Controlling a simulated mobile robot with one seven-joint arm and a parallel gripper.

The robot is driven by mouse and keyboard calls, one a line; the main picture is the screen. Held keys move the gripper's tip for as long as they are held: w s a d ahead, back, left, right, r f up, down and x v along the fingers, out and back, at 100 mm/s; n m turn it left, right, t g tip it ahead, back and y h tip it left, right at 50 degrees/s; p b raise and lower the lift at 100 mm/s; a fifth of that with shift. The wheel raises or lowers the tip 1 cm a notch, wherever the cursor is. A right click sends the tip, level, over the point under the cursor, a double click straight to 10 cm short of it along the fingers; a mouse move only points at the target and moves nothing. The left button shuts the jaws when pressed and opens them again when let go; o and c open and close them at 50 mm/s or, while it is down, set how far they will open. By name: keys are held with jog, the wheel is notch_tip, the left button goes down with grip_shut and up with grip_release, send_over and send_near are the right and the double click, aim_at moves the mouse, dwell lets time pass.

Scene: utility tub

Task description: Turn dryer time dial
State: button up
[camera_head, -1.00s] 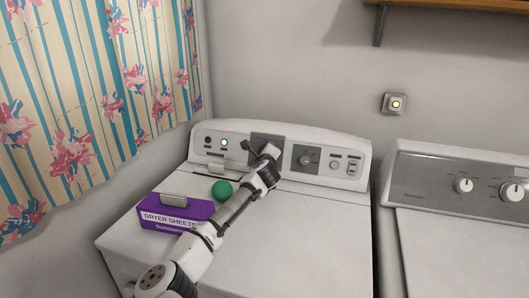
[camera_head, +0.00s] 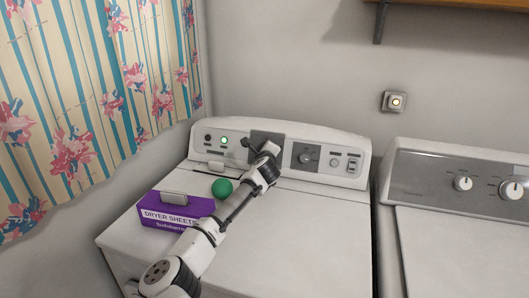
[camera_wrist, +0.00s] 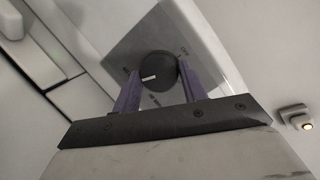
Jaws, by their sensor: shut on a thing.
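The pointer faces left in that view. My gripper (camera_wrist: 159,77) has its two purple fingers closed on opposite sides of the knob. In the head view my gripper (camera_head: 268,150) reaches the left dark panel (camera_head: 260,138) of the dryer's console and hides the knob there. The dryer (camera_head: 290,225) is white, with a green light lit at the left of its console.
A purple dryer sheets box (camera_head: 176,211) and a green ball (camera_head: 222,188) lie on the dryer top, left of my arm. A second dial (camera_head: 307,157) sits right of my gripper. A washer (camera_head: 460,185) stands at right. The dryer top right of my arm is clear.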

jog(key=n+g+h+p, duration=0.2)
jog(key=n, duration=0.6)
jog(key=n+g+h+p, duration=0.2)
jog(key=n, duration=0.7)
jog(key=a+n+g+h+p, duration=0.1)
jog(key=n+g+h+p, duration=0.1)
jog(key=n, duration=0.7)
jog(key=shift+w+r+h, duration=0.15)
jog(key=shift+w+h, duration=0.15)
jog(key=shift+h, duration=0.1)
jog(key=n, duration=0.2)
jog(key=n+t+h, duration=0.1)
jog(key=n, duration=0.2)
jog(key=shift+a+h, duration=0.1)
jog(key=shift+h, duration=0.2)
jog(key=n, duration=0.2)
jog(key=n+t, duration=0.1)
jog(key=n, duration=0.1)
jog(key=shift+s+f+n+h, duration=0.1)
jog(key=shift+f+n+h, duration=0.1)
jog(key=shift+n+h, duration=0.2)
